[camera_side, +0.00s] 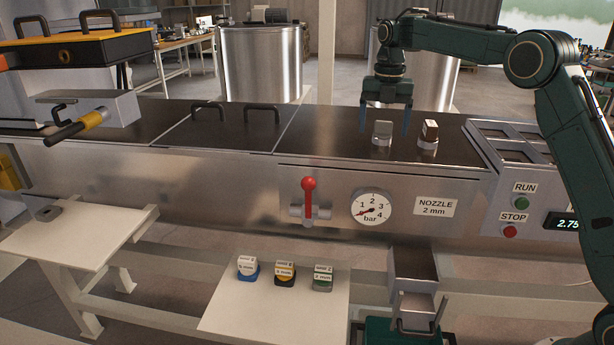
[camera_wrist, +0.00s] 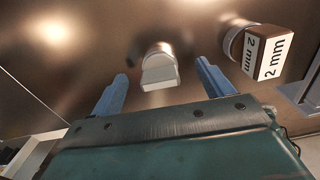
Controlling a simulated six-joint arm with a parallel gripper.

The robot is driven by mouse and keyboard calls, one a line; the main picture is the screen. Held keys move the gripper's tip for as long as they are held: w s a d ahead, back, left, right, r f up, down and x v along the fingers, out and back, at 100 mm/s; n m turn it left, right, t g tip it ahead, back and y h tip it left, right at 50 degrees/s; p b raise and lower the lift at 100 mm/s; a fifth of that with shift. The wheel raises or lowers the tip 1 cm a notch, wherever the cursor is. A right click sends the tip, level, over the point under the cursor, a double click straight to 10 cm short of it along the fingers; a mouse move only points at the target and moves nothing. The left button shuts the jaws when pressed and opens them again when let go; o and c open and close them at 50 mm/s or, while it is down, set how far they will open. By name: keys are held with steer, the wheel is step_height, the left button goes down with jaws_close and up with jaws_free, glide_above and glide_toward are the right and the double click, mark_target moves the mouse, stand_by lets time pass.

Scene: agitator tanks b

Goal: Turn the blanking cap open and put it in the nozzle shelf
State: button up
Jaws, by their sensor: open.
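The blanking cap (camera_side: 382,132) is a plain grey cap with a flat grip, seated on the dark tank top. In the wrist view the cap (camera_wrist: 159,72) shows between the fingers. My gripper (camera_side: 384,115) points down over it with blue fingers open, one on each side and apart from the cap; they also show in the wrist view (camera_wrist: 162,72). The nozzle shelf, which I take to be the white shelf (camera_side: 270,312) at lower centre, holds three labelled nozzle blocks with blue, yellow-black and green bases.
A brown-sided block marked 2 mm (camera_wrist: 266,52) stands close right of the cap; it also shows in the side view (camera_side: 428,131). A red-handled valve (camera_side: 309,200) and a gauge (camera_side: 371,207) are on the front panel. A metal chute (camera_side: 413,275) stands right of the shelf.

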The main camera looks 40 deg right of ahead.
mark_target(384, 122)
steer(key=shift+r, duration=0.1)
steer(key=shift+r, duration=2.85)
steer(key=shift+s+a+r+m, duration=0.25)
steer(key=shift+s+r+m, duration=0.15)
steer(key=shift+s+r, duration=0.1)
steer(key=s+a+r+m+t, duration=0.1)
steer(key=s+a+r+m, duration=0.2)
steer(key=s+m, duration=0.4)
steer(key=s+a+r+m+t, duration=0.2)
steer(key=s+a+m, duration=0.25)
steer(key=s, duration=0.45)
steer(key=s+a+f+m+t, duration=0.1)
steer(key=s+f+m, duration=0.4)
steer(key=s, duration=0.5)
steer(key=s+a+f+m+t, duration=0.1)
steer(key=s+f+m, duration=0.4)
steer(key=s+m, duration=0.4)
steer(key=shift+s+a+f+t, duration=0.3)
steer(key=shift+s, duration=0.35)
